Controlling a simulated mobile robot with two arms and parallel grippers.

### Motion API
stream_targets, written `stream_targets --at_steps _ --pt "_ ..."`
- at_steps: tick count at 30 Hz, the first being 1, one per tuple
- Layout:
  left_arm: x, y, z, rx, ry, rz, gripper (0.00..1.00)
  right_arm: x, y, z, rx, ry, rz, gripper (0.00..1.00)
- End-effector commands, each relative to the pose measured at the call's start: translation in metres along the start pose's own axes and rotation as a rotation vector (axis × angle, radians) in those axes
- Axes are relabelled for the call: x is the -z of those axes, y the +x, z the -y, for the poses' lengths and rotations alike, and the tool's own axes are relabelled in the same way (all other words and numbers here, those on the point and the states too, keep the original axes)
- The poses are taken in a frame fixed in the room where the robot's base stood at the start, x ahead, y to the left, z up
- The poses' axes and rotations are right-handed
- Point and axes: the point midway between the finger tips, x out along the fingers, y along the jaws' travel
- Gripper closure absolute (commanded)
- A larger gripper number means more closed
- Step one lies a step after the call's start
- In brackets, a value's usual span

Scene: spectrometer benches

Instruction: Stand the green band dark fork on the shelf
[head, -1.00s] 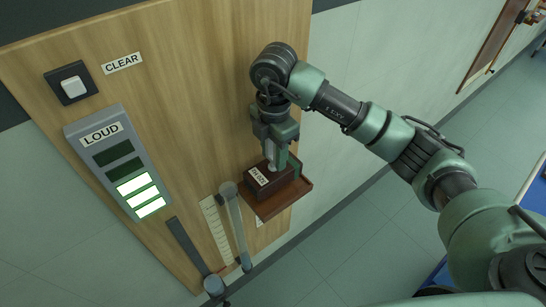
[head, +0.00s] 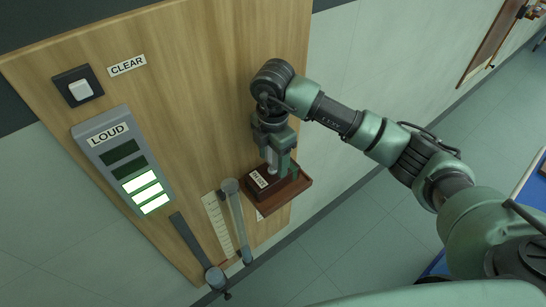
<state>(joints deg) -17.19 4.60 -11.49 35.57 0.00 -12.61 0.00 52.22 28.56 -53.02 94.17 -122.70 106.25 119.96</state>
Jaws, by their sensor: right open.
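A fork's dark brown base block (head: 262,184) with a white label stands on the small brown wooden shelf (head: 290,193) on the board. A pale prong part (head: 270,156) rises from the block beside my gripper's fingers. No green band can be made out, as the gripper covers much of the fork. My right gripper (head: 279,163) points down over the block, its jaws open around the upper part of the fork. My left gripper is not in view.
A grey tube (head: 236,215) and a pale scale (head: 217,222) stand left of the shelf.

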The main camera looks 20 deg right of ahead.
Motion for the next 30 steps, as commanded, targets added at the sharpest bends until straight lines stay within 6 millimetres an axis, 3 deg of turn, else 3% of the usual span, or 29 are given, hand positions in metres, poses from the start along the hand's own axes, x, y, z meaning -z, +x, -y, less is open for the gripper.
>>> stream_targets --at_steps 4,8,16,21,30 --pt "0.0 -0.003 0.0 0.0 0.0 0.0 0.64 0.0 -0.005 0.0 -0.001 0.0 0.0 0.4" --pt "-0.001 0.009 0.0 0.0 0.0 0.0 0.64 0.0 -0.02 -0.002 -0.006 0.0 0.001 0.4" --pt "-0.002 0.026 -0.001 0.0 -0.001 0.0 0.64 -0.001 -0.082 -0.001 -0.007 -0.001 0.005 0.4" --pt "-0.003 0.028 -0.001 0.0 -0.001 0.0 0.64 -0.001 -0.107 -0.001 -0.004 -0.001 0.003 0.4" --pt "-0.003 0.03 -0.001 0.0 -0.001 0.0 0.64 0.0 -0.123 0.0 0.0 0.001 0.001 0.4"
